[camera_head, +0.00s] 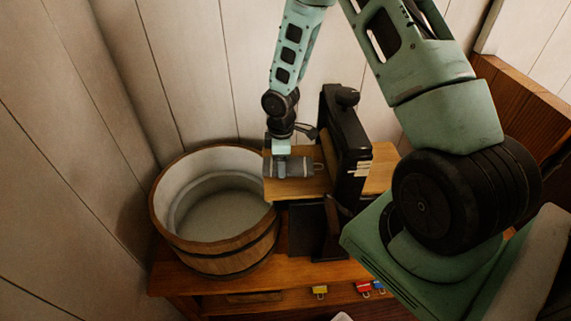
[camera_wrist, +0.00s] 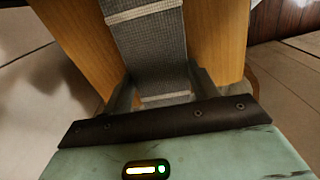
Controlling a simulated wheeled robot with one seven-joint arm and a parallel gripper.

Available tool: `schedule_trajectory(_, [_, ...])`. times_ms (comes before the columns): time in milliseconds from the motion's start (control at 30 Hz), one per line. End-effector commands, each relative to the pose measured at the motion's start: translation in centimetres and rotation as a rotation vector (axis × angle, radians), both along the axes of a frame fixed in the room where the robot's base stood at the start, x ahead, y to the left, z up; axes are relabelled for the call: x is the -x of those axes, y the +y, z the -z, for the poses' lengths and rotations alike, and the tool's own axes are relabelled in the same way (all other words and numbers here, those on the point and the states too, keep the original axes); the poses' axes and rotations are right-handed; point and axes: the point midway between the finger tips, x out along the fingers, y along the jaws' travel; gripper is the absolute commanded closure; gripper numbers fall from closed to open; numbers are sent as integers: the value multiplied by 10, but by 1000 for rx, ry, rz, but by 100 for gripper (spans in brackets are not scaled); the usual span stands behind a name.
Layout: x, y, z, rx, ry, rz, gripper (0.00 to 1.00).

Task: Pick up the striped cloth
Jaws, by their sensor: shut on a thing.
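The striped cloth (camera_wrist: 150,50) is grey with pale stripes. In the wrist view it runs up from between my gripper's fingers over a wooden board. My gripper (camera_wrist: 160,92) is shut on its near end, with one finger on each side. In the head view the cloth (camera_head: 292,167) is a small grey roll or fold at the left part of the wooden board (camera_head: 305,187). My gripper (camera_head: 283,160) comes down on it from above. Whether the cloth touches the board or hangs just above it, I cannot tell.
A round wooden tub (camera_head: 215,240) stands close to the left of the board. A dark upright stand (camera_head: 343,140) rises just to the right of the cloth. A wooden bench (camera_head: 190,283) lies below, with small coloured items (camera_head: 365,287) on its lower shelf. Plank walls close in behind.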

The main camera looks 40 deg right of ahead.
Motion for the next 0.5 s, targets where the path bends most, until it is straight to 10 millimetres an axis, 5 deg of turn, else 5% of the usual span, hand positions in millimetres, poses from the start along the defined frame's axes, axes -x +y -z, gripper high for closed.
schedule_trajectory(167, [-1, -1, -14, 0, -4, 3, 67])
schedule_trajectory(500, [0, -1, -77, 0, -4, 3, 67])
